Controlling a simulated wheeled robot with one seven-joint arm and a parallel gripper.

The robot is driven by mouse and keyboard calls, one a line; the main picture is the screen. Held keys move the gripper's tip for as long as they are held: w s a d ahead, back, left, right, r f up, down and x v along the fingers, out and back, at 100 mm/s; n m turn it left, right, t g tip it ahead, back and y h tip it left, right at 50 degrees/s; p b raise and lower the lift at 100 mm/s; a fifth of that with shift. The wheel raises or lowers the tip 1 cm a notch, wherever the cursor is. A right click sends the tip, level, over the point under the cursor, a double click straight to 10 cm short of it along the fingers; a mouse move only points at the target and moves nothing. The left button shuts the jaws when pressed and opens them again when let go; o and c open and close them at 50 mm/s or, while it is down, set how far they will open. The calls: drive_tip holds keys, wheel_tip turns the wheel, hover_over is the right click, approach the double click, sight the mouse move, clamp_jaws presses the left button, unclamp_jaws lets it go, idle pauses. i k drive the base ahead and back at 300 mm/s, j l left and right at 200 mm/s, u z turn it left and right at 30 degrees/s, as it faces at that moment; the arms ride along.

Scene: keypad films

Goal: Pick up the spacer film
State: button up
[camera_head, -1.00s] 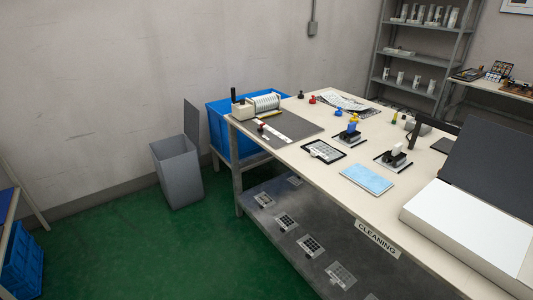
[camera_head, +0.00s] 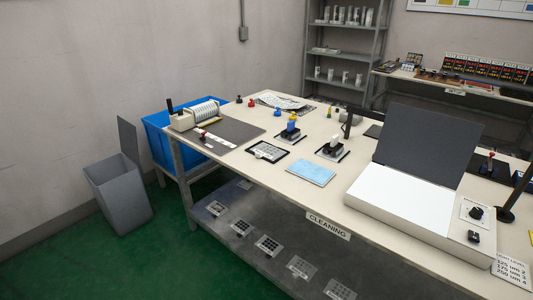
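I cannot tell which thing is the spacer film. Several pale film sheets with dark square grids, such as this grid film (camera_head: 267,245), lie in a row on the grey lower shelf (camera_head: 208,233) under the table. A dark-framed sheet with a pale grid (camera_head: 268,152) lies on the cream table top (camera_head: 290,199), left of a blue cloth or pad (camera_head: 311,173). My gripper is not in view.
A white light box with a raised dark lid (camera_head: 400,206) fills the table's right part. A grey bin (camera_head: 118,192) stands on the green floor, which is clear in front.

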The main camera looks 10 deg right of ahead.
sight(264, 149)
drive_tip(key=i+j+u, duration=0.1)
drive_tip(key=i, duration=0.35)
drive_tip(key=i+j, duration=0.2)
drive_tip(key=i, duration=0.25)
drive_tip(key=u, duration=0.05)
